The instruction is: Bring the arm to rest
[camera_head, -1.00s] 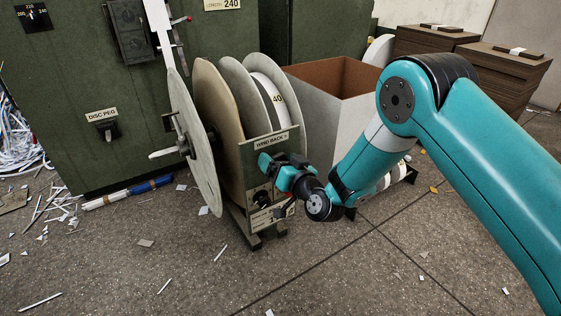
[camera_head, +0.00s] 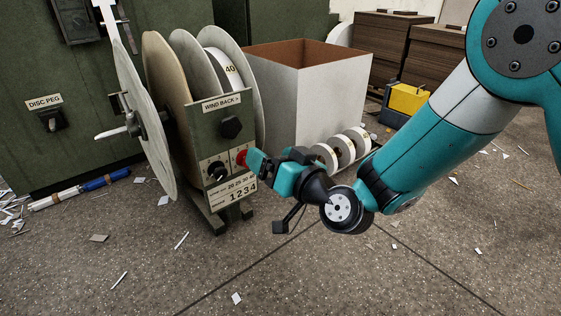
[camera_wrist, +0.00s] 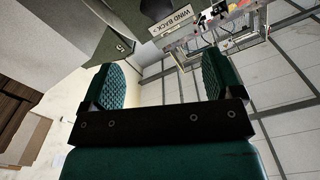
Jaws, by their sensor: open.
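My gripper (camera_head: 258,161) is at the right edge of the wind back panel (camera_head: 216,135), in front of the white box in the head view. Its teal fingertips look close to the red button on the panel; I cannot tell whether they touch it. In the wrist view my gripper (camera_wrist: 165,78) shows two ridged teal fingers wide apart with nothing between them. My arm reaches in from the right, bent down at the elbow. The panel also shows beyond the fingers in the wrist view (camera_wrist: 182,42), tilted.
A reel stand with large discs (camera_head: 143,120) stands left of my gripper. An open white box (camera_head: 305,100), small white reels (camera_head: 343,149) and a yellow-black case (camera_head: 408,98) are behind my arm. The floor (camera_head: 300,270) in front is mostly clear, with paper scraps.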

